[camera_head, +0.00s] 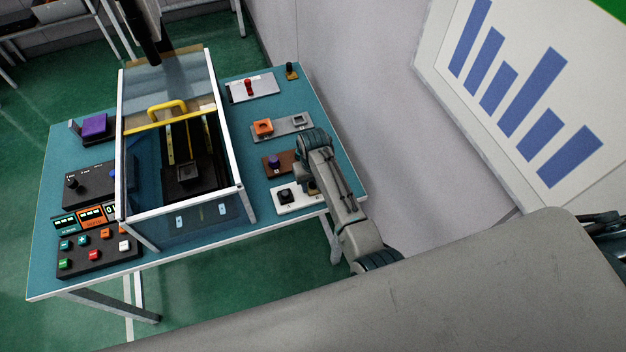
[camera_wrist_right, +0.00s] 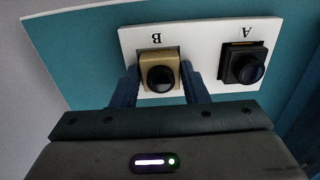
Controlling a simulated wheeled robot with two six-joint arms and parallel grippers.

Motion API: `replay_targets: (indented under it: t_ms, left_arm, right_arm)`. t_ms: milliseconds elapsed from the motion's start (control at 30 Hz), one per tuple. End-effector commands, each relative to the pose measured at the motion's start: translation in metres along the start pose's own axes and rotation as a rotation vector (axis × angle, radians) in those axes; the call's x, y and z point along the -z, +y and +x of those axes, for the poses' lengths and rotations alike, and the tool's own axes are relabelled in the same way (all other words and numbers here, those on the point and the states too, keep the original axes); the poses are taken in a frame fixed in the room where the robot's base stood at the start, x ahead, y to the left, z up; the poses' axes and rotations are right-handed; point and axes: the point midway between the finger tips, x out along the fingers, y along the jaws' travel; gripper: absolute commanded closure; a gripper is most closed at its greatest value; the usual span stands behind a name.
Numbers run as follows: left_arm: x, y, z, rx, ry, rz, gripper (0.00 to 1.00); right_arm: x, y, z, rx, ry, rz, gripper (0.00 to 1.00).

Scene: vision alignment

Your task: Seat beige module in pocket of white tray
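The white tray (camera_wrist_right: 210,36) lies at the table's front right and has two places marked A and B. It also shows in the head view (camera_head: 288,209). The beige module (camera_wrist_right: 148,62), with a round black top, is at place B, and a dark pocket edge shows along its far side. How deep it sits cannot be told. My right gripper (camera_wrist_right: 160,84) has one finger against each side of it and looks shut on it. In the head view my right gripper (camera_head: 312,184) partly hides the module. My left gripper is not in view.
A black module (camera_wrist_right: 242,66) sits at place A, close beside my finger. Behind are a brown block with a blue part (camera_head: 274,162), a grey plate with an orange part (camera_head: 263,127) and a plate with a red knob (camera_head: 249,87). A framed enclosure (camera_head: 236,150) stands left.

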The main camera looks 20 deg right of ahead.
Motion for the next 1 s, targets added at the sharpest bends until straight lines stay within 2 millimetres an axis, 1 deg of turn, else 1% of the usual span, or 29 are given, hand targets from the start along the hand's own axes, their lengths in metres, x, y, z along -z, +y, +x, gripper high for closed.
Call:
replay_targets:
  t_ms: [33,67,133,233,367,467,567,667,800,1000]
  left_arm:
    - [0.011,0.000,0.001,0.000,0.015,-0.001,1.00]
    - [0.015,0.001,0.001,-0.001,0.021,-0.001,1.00]
    - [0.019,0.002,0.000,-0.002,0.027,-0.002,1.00]
    - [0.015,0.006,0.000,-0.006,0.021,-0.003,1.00]
    - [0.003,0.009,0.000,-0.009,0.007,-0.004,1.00]
    - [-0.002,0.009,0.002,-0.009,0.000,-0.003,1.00]
    - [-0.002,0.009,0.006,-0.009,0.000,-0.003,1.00]
    - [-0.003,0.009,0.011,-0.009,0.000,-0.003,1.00]
    - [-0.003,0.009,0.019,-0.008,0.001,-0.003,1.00]
    - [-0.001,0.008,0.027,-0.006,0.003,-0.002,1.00]
  right_arm:
    - [0.000,0.001,0.001,-0.001,-0.001,0.000,0.49]
    - [0.000,0.001,0.001,-0.001,-0.001,0.000,0.43]
    - [0.000,0.000,0.001,-0.001,-0.001,0.000,0.43]
    - [0.000,0.000,0.000,-0.001,-0.001,0.000,0.43]
    - [0.000,0.000,-0.001,0.000,0.000,0.000,0.43]
    - [0.001,0.000,-0.006,0.000,0.000,0.000,0.43]
    - [0.001,0.000,-0.019,0.001,0.002,0.001,0.43]
    - [0.002,0.000,-0.039,0.001,0.004,0.000,0.43]
    - [0.002,0.000,-0.071,0.000,0.005,0.000,0.43]
    - [0.001,0.000,-0.105,0.001,0.002,0.000,0.43]
